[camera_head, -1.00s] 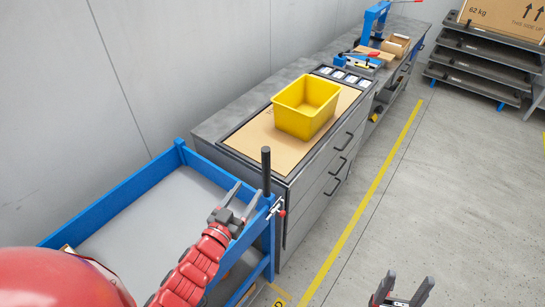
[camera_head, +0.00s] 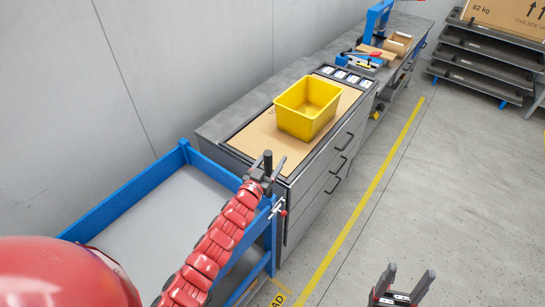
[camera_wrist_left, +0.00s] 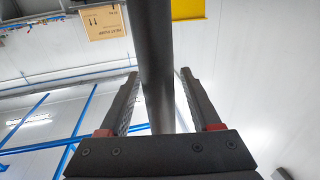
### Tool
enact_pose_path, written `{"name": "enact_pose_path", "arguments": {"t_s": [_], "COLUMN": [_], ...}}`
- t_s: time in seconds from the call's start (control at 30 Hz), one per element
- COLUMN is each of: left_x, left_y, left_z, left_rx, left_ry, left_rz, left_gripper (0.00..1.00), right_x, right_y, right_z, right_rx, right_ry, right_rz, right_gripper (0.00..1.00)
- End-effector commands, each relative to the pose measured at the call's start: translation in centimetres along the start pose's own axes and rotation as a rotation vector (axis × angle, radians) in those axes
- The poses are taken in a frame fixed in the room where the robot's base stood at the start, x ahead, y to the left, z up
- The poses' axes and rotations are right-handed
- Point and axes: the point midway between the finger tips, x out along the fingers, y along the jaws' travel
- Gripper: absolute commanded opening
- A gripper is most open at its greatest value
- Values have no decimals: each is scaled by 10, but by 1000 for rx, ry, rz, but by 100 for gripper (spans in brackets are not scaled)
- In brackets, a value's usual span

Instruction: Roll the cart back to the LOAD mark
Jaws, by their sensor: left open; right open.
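The blue cart (camera_head: 120,200) with a grey deck stands at the lower left, against the near end of the bench. Its black upright handle post (camera_head: 267,160) rises at the cart's right corner. My left gripper (camera_head: 266,172) is open at the post. In the left wrist view the post (camera_wrist_left: 158,70) runs between the two open fingers (camera_wrist_left: 156,95), with gaps on both sides. My right gripper (camera_head: 410,269) is open and empty over the floor at the bottom. The yellow LOAD mark (camera_head: 279,298) shows partly at the bottom edge, with only its last letters visible.
A grey drawer bench (camera_head: 315,200) with a yellow bin (camera_head: 307,110) runs along the wall beyond the cart. A yellow floor line (camera_head: 370,195) runs beside it. A dark shelf rack (camera_head: 485,70) stands at the back right. The floor to the right is clear.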

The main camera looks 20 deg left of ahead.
Motion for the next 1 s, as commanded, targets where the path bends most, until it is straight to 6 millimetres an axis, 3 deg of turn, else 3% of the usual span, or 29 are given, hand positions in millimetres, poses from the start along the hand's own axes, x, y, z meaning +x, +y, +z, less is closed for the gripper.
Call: {"name": "enact_pose_path", "arguments": {"t_s": [0.3, 0.67, 1.0], "left_x": [2, 2, 2], "left_y": [0, 0, 0], "left_z": [0, 0, 0], "left_rx": [0, 0, 0], "left_ry": [0, 1, 0], "left_rz": [0, 0, 0], "left_gripper": [63, 0, 0], "right_x": [0, 0, 0], "right_y": [0, 0, 0], "right_z": [0, 0, 0], "right_rx": [0, 0, 0], "right_ry": [0, 0, 0], "right_rz": [0, 0, 0], "right_gripper": [64, 64, 64]}}
